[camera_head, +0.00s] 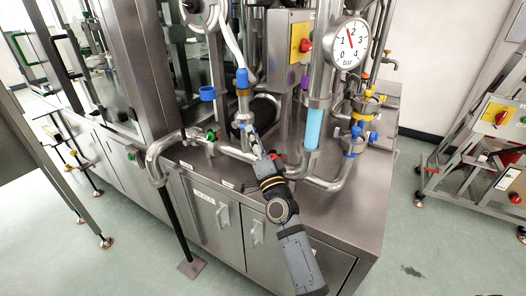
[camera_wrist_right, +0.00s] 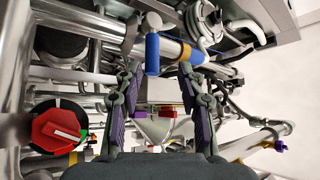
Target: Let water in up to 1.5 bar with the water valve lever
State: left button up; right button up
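The right gripper is open and empty. The round pressure gauge (camera_head: 350,43), marked 0 to 4 bar, has a red needle pointing up near 2; the exact reading is too small to tell. Light blue fill shows in the sight tube (camera_head: 313,128). My left gripper is not in view.
Another blue handle (camera_head: 207,93) is to the left, and a blue valve (camera_head: 355,135) is at the right. A red knob on a yellow plate (camera_head: 301,45) is behind. Steel pipes crowd the right gripper. A red knob (camera_wrist_right: 60,132) is near in the wrist view.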

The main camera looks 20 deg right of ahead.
jog(key=s, duration=0.8)
jog(key=shift+s, duration=0.4)
